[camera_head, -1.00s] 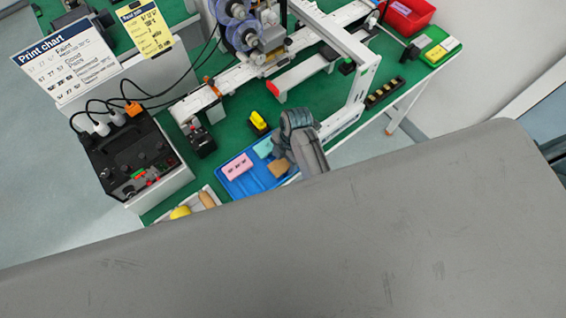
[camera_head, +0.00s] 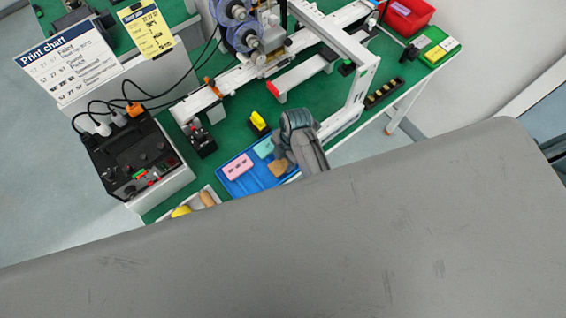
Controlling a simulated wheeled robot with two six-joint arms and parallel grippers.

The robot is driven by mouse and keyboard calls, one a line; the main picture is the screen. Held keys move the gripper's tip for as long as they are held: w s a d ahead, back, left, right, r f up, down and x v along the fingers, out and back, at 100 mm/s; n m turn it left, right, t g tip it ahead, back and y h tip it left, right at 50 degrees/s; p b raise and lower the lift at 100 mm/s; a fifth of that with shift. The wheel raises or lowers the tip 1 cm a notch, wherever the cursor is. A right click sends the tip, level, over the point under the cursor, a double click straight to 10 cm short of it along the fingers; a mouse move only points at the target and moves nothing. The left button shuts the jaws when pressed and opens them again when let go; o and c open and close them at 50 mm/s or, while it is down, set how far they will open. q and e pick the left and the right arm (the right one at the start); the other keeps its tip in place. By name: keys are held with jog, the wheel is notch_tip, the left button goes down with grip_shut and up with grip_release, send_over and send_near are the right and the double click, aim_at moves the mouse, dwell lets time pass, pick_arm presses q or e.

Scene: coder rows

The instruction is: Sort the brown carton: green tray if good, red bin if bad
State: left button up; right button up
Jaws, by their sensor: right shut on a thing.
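The brown carton (camera_head: 278,168) is at the right side of the blue tray (camera_head: 226,181), partly covered by my right gripper (camera_head: 283,160). My right gripper reaches down over the tray and is shut on the carton. I cannot tell whether the carton touches the tray floor. The red bin (camera_head: 425,17) stands at the far right corner of the green table. The green tray (camera_head: 430,57) is just in front of it, with a yellow and white piece on it. My left gripper is not in view.
A pink carton (camera_head: 238,166) and a teal carton (camera_head: 264,148) lie in the blue tray. A white coder frame (camera_head: 361,85) with a conveyor stands between the blue tray and the red bin. A black controller box (camera_head: 128,160) is at left.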

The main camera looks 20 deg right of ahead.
aim_at(284, 163)
jog(key=shift+r, duration=0.15)
jog(key=shift+r, duration=2.4)
